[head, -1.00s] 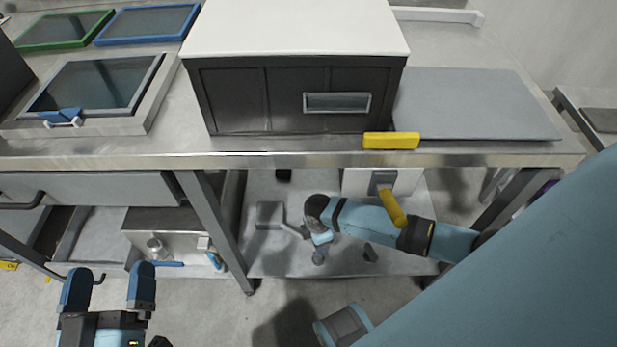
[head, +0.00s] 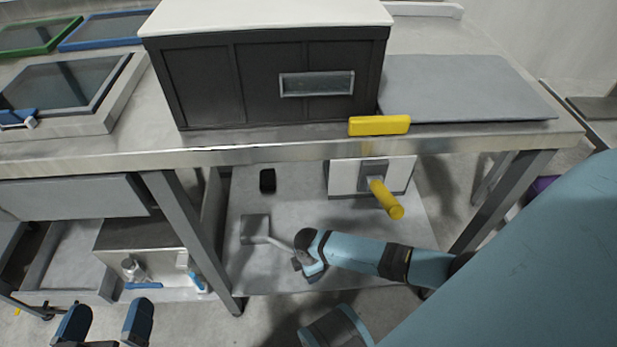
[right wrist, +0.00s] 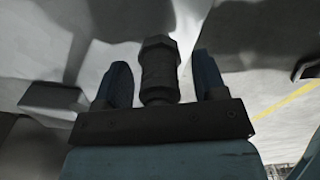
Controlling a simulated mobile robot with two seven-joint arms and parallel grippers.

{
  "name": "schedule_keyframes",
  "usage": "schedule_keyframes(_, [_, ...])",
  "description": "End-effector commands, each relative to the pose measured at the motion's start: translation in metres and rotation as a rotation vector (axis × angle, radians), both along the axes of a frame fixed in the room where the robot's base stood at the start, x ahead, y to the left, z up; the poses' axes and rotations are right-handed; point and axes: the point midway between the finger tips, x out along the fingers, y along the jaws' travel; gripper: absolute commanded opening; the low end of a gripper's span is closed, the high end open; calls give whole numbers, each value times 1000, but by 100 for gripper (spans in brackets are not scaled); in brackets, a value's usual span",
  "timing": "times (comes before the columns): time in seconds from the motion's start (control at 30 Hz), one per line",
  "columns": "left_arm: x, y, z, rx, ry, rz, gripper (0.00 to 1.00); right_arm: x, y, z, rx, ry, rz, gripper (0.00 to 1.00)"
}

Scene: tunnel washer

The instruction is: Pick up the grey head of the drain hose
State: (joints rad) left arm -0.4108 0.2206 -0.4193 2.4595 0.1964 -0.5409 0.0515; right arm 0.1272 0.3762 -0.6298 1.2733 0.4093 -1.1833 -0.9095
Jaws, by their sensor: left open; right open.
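The grey head of the drain hose (right wrist: 158,68) appears in the right wrist view as a dark grey piece with a hexagonal end. It stands between the two fingers of my right gripper (right wrist: 158,85), with gaps on both sides. The right gripper is open. In the head view my right gripper (head: 309,271) is low over the shelf under the table, partly hidden by its own arm; I cannot make out the hose head there. My left gripper (head: 103,322) is open and empty at the lower left, in front of the table.
A grey block (head: 254,229) with a thin rod lies on the lower shelf (head: 262,275), left of my right gripper. A white box (head: 343,178) with a yellow handle (head: 385,198) stands behind. Table legs (head: 190,240) flank the opening. A small black object (head: 268,180) sits further back.

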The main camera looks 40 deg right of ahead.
Motion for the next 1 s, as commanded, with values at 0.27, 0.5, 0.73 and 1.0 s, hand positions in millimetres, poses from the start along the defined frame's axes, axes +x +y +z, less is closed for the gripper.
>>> schedule_keyframes(0.27, [0,0,1,0,0,0,97,0,0,1,0,0,0,46])
schedule_keyframes(0.5, [0,0,1,1,1,0,97,0,0,1,0,0,0,9])
schedule_keyframes(0.73, [0,0,2,1,0,0,97,0,0,3,1,0,0,9])
schedule_keyframes(1.0, [1,1,27,-37,-58,24,97,0,0,33,2,-1,1,9])
